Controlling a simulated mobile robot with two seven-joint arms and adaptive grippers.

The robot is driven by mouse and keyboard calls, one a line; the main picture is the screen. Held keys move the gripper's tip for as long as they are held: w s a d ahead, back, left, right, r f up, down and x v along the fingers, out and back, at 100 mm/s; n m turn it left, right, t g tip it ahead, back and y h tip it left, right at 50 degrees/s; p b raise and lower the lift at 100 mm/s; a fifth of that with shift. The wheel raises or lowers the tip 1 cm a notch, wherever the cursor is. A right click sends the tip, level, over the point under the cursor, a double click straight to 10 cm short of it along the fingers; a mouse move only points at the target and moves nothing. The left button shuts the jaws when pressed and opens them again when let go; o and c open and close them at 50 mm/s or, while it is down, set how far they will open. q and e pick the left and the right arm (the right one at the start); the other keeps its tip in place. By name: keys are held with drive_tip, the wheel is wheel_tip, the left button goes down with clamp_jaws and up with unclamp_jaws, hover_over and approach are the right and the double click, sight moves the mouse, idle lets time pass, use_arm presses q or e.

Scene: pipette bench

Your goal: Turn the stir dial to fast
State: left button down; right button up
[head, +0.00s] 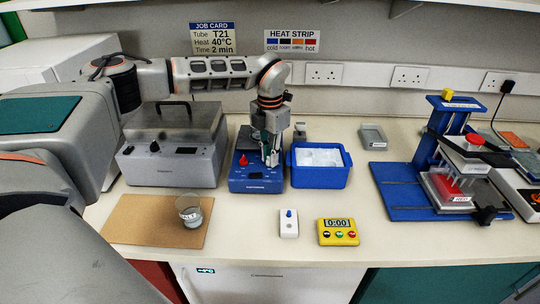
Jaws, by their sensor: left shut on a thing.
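A blue bench unit (256,186) with a dark display stands in the middle of the bench. A red knob (243,161) shows on the left of its top. My left gripper (271,160) reaches down over the right part of the unit, just right of the red knob. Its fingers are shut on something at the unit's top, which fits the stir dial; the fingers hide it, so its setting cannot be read. My right gripper is out of view.
A grey lidded bath (172,168) stands close on the left, and a blue ice tub (320,177) close on the right. In front are a beaker (190,213) on a brown board (130,220), a small white device (288,226) and a yellow timer (337,232). A blue press (410,205) stands right.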

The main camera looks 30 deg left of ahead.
use_arm(q)
drive_tip(key=m, duration=0.3)
drive_tip(key=shift+w+m, duration=0.1)
drive_tip(key=shift+m, duration=0.3)
drive_tip(key=m, duration=0.3)
drive_tip(key=shift+r, duration=0.1)
drive_tip(key=shift+m, duration=1.1)
drive_tip(key=c, duration=2)
unclamp_jaws()
drive_tip(key=shift+o, duration=0.5)
